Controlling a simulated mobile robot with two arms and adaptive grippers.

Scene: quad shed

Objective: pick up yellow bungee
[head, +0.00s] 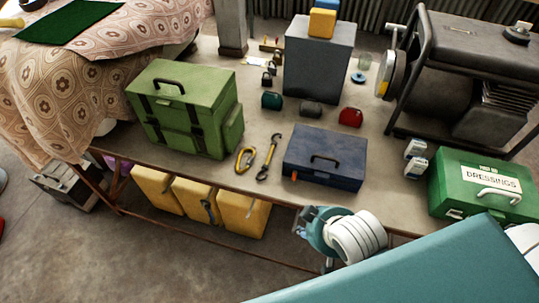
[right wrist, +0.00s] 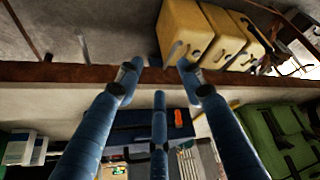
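The yellow bungee (head: 268,158) lies on the workbench top, a thin yellow strap with dark ends. It is between a yellow carabiner-like ring (head: 244,160) and the dark blue toolbox (head: 325,158). My right gripper (head: 312,218) is at the bench's front edge, in front of the toolbox and to the right of the bungee, apart from it. In the right wrist view its blue fingers (right wrist: 158,80) are spread with nothing between them. A yellow sliver beside the toolbox there is too small to identify. My left gripper is out of view.
A green chest (head: 185,108) stands left of the bungee; the green dressings box (head: 480,188) and a generator (head: 455,75) are on the right. Small padlocks and pouches lie behind. Yellow canisters (head: 200,203) sit below the bench edge. A narrow clear strip runs along the front.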

